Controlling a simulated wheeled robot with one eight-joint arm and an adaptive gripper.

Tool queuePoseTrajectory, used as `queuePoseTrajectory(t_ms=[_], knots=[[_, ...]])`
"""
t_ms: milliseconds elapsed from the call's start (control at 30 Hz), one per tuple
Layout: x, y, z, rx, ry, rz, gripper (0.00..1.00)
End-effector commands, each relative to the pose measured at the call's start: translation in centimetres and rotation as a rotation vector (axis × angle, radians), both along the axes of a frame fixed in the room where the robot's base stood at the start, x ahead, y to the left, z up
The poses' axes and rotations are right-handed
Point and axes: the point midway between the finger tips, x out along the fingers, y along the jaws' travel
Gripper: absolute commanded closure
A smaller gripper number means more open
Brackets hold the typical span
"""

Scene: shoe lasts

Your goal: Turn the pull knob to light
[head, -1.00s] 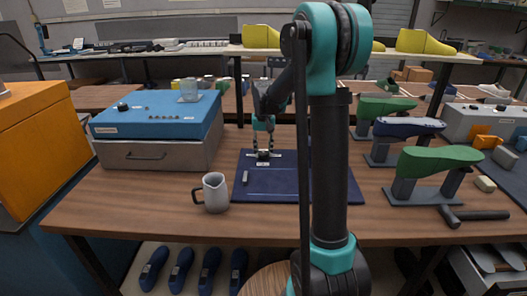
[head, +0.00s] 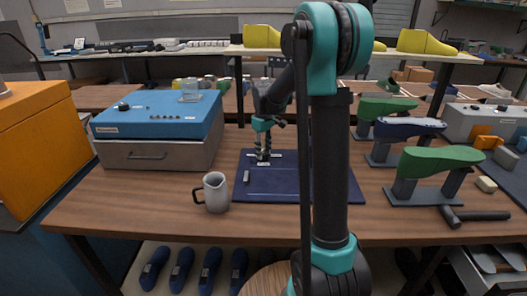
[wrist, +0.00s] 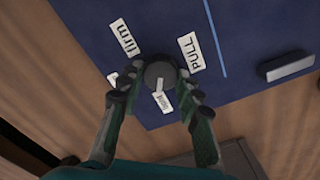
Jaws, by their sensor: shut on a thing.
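The dark round pull knob (wrist: 160,72) sits on a blue panel (wrist: 255,25) on the bench. White labels surround it: "firm" (wrist: 124,37), "PULL" (wrist: 191,53), one seemingly reading "light" (wrist: 163,102), and one partly hidden by a finger. A pale mark on the knob appears to point toward the "light" label. My gripper (wrist: 155,80) is shut on the knob, with a finger on each side. In the head view my gripper (head: 264,154) stands over the panel (head: 285,185), and the knob is mostly hidden by the fingers.
A small grey bar (head: 246,176) lies on the panel's left part. Shoe-last stands (head: 435,165) and a hammer (head: 475,215) are on the right.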

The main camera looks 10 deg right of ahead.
Motion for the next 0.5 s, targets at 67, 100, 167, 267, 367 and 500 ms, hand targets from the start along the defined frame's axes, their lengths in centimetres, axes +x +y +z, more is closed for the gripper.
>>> queuePoseTrajectory(t_ms=[67,100,167,267,367,500], knots=[[0.04,0.01,0.03,0.0,-0.001,0.022,0.95],[0.04,0.01,0.03,0.0,-0.001,0.031,0.95],[0.04,0.01,0.03,0.0,-0.001,0.043,0.95],[0.04,0.02,0.03,0.0,-0.001,0.053,0.95],[0.04,0.02,0.03,0.0,-0.001,0.057,0.95],[0.04,0.02,0.03,0.0,-0.001,0.057,0.95]])
